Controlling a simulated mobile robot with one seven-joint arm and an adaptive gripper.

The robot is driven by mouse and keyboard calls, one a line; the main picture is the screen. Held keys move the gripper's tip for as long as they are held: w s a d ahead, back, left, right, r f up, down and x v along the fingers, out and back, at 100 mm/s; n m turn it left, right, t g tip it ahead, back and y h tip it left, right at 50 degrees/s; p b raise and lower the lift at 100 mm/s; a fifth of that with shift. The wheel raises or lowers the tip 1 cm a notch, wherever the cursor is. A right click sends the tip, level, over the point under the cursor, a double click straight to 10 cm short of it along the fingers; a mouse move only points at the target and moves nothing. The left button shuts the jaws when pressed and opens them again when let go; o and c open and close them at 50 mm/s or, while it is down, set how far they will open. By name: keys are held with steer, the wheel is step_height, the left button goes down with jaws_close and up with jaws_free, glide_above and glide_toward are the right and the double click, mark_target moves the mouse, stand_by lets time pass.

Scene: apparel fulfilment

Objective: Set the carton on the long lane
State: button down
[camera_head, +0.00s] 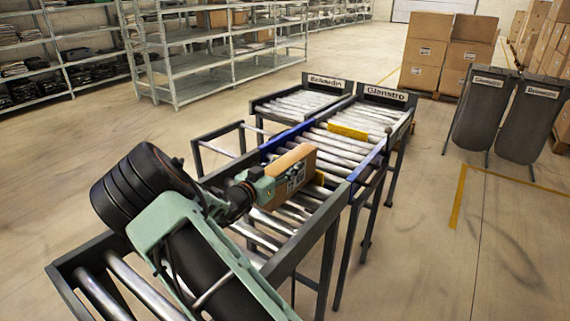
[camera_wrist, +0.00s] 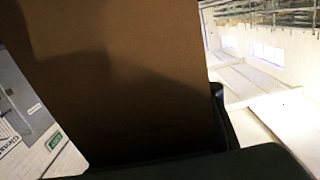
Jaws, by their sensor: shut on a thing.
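A brown carton (camera_head: 296,160) with a printed label on its side is held at the end of my arm, over the rollers of the conveyor. My gripper (camera_head: 262,186) is shut on the carton at its near left end. I cannot tell if the carton's underside touches the rollers. In the wrist view the carton (camera_wrist: 115,70) fills most of the picture, above a dark gripper part (camera_wrist: 215,163). Two roller lanes run away at the back: a left one (camera_head: 305,103) signed "Bensudin" and a right one (camera_head: 362,120) signed "Glenstro". My arm hides part of the near rollers.
Yellow strips (camera_head: 347,132) lie across the rollers, and blue rails (camera_head: 310,128) edge part of the frame. Two grey bins (camera_head: 478,112) stand at the right. Stacked cartons (camera_head: 425,50) stand behind the lanes. Shelving (camera_head: 190,70) is at the back left. The visible right lane rollers hold no carton.

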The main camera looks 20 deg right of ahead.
steer(key=shift+f, duration=0.45)
